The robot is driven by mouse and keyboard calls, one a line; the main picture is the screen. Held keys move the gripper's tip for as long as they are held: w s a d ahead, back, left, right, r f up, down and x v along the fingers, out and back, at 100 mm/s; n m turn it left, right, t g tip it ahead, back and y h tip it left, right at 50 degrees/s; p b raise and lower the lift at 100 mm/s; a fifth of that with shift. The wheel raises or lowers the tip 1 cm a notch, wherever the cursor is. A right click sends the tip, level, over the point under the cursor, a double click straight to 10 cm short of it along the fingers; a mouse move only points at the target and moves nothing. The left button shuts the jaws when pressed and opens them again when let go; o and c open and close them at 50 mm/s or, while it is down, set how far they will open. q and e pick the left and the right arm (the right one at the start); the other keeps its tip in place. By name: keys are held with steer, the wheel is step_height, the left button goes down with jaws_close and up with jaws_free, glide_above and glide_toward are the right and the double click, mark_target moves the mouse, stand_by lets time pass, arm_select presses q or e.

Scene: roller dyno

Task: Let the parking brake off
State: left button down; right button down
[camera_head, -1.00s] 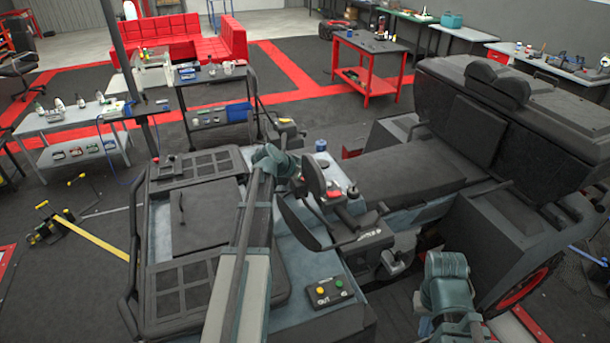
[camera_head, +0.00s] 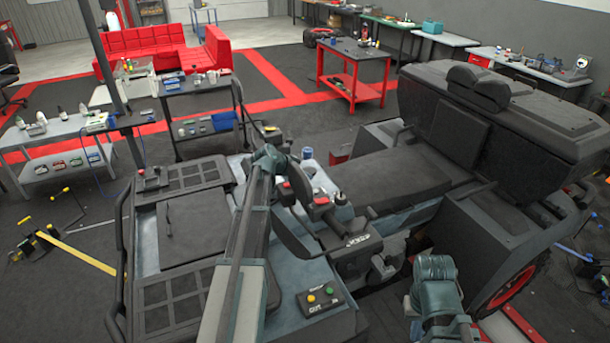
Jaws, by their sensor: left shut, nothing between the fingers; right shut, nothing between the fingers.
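The dark grey vehicle carries a small console (camera_head: 350,235) in front of its long seat (camera_head: 390,180). A red control (camera_head: 321,199) stands on the console; I cannot tell if it is the parking brake. A dark curved steering wheel (camera_head: 290,232) is beside it. My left arm reaches over the front deck, and my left gripper (camera_head: 303,190) is a dark shape by the red control, shut and empty. Whether it touches anything is unclear. My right arm is bent at the lower right; its gripper does not show.
A small box with yellow and green buttons (camera_head: 319,299) sits on the vehicle's deck. A black cart (camera_head: 205,110) stands behind the vehicle, and a red table (camera_head: 352,90) stands farther back. A grey bench (camera_head: 65,135) is at the left.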

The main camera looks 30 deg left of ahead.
arm_select(q)
steer(key=shift+w, duration=0.2)
steer(key=shift+s+a, duration=0.1)
steer(key=shift+a, duration=0.05)
stand_by(0.6)
steer(key=shift+s+a, duration=0.35)
steer(key=shift+a, duration=0.25)
steer(key=p+v, duration=0.6)
steer(key=v, duration=0.2)
steer(key=shift+r, duration=0.4)
steer(key=shift+w+d, duration=0.1)
steer(key=shift+w, duration=0.1)
